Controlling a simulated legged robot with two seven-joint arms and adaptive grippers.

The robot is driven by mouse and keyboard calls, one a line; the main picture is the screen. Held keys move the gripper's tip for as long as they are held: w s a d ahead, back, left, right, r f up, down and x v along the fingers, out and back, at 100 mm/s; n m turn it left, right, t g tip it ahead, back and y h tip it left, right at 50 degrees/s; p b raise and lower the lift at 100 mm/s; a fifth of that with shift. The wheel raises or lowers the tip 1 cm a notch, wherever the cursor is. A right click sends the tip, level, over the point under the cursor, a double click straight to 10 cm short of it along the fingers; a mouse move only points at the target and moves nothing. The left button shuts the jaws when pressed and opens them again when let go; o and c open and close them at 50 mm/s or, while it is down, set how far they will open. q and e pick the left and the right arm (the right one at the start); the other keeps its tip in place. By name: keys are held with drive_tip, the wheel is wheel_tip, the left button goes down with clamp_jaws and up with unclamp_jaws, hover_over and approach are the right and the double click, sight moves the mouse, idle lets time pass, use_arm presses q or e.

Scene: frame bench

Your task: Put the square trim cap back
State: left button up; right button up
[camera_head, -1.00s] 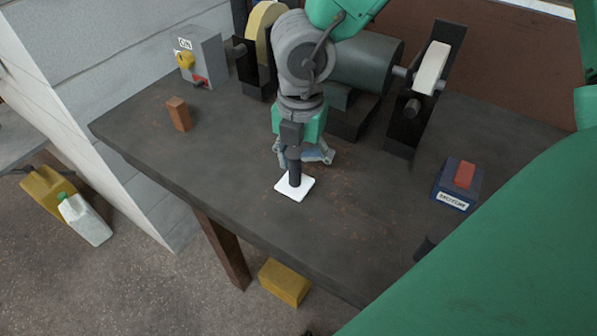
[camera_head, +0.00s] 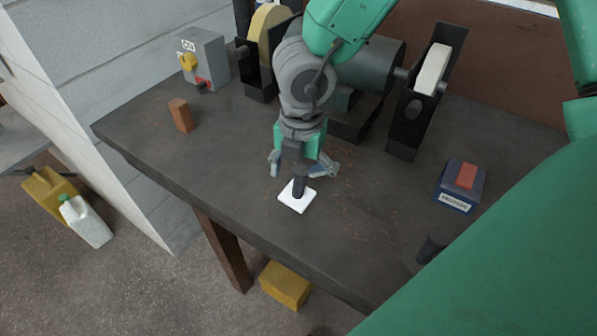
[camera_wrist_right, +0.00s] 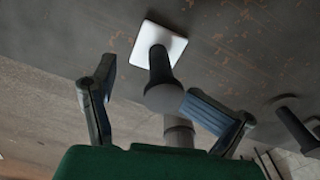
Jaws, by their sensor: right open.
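The trim cap appears to be the white square plate (camera_head: 290,203) with a dark round post (camera_head: 299,188) rising from it. It looks flat on the dark bench top, near the front edge. In the right wrist view the white plate (camera_wrist_right: 172,39) and the dark post (camera_wrist_right: 159,72) also show. My right gripper (camera_head: 303,170) is open above the plate, its fingers spread apart. In the wrist view the post's near end lies between the fingers (camera_wrist_right: 163,97) without visible contact on either. My left gripper is not in view.
A second dark post (camera_head: 430,248) stands near the front right edge. A blue box with a red switch (camera_head: 461,187) sits right. The grinder motor (camera_head: 377,62) is behind my gripper. A brown block (camera_head: 181,115) and grey switch box (camera_head: 205,60) are left. Bare bench lies between.

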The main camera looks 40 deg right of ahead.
drive_tip(key=r, duration=0.3)
drive_tip(key=r+p, duration=0.1)
drive_tip(key=r, duration=0.3)
drive_tip(key=r+p, duration=0.1)
drive_tip(key=r, duration=0.3)
drive_tip(key=shift+s+d, duration=0.1)
drive_tip(key=shift+d, duration=0.15)
drive_tip(key=shift+r, duration=0.45)
